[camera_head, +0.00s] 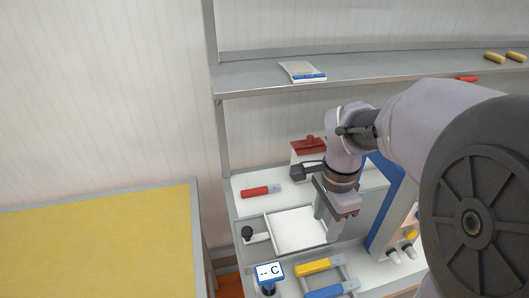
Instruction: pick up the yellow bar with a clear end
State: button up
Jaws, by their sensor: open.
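A yellow bar (314,267) with a pale clear end on its right lies at the front of the bench, just above a blue bar (324,291) with a similar pale end. My gripper (326,232) points down with its fingers apart, over the right side of a white tray area (292,229). It holds nothing that I can see. In the picture it is above and slightly right of the yellow bar, not touching it.
A red bar (255,191) lies at the back left of the bench. A small display (269,272) stands left of the yellow bar. A blue upright machine part (386,215) is close on my gripper's right. A grey shelf (400,70) crosses above. A yellow-topped table (95,245) is at left.

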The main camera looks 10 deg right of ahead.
jog(key=b, duration=0.6)
send_over(322, 262)
jog(key=a, duration=0.1)
jog(key=f, duration=1.2)
jog(key=shift+s+a+f, duration=0.15)
jog(key=shift+s+f, duration=0.05)
jog(key=shift+f, duration=0.1)
jog(key=f+b, duration=0.1)
jog(key=f, duration=0.1)
jog(key=d+f+b, duration=0.1)
jog(key=f, duration=0.2)
jog(key=shift+w+d+f, duration=0.1)
jog(key=shift+w, duration=0.05)
grip_shut()
